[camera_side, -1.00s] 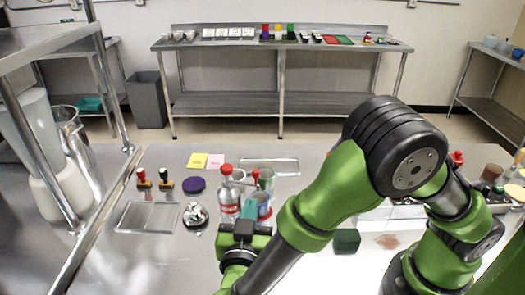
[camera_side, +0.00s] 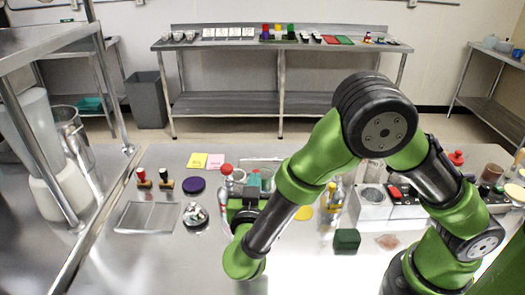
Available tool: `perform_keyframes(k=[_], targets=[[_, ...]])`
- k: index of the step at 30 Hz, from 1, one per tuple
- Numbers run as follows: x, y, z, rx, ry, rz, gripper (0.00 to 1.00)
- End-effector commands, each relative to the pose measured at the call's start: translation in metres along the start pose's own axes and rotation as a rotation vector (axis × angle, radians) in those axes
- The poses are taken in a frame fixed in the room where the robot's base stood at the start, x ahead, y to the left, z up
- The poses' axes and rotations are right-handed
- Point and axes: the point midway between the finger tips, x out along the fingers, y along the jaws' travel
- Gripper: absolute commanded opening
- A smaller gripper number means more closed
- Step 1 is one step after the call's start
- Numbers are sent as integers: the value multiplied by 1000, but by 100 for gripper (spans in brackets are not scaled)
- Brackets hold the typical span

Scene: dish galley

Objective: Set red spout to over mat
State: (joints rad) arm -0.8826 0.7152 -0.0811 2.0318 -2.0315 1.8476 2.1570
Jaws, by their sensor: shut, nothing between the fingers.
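My gripper (camera_side: 246,207) is at the centre-left, just in front of a group of bottles; its fingertips are hard to make out. It is shut with nothing seen in it. A bottle with a red top (camera_side: 227,171) stands right behind it, and a second red top (camera_side: 239,175) shows beside that one, its lower part hidden. I cannot tell which red part is the spout. A round yellow mat (camera_side: 304,213) lies to the right of my gripper, partly behind my arm.
A dark green block (camera_side: 347,240) and a grey box (camera_side: 370,207) are at the right. The front-left bench is clear.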

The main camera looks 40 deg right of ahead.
Motion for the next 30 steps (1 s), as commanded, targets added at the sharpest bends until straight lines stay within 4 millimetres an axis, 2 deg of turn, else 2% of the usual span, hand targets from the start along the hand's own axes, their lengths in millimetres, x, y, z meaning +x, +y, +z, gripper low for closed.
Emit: perform_keyframes(k=[6,9,20,23,26,30], targets=[[12,8,-1,-5,-1,-111,0],[19,11,-1,-4,-1,-114,0],[19,11,-1,-4,-1,-113,0],[12,12,0,-5,-2,-115,0],[-3,15,0,-5,-2,-119,0],[-34,21,-1,-3,-2,-122,0]])
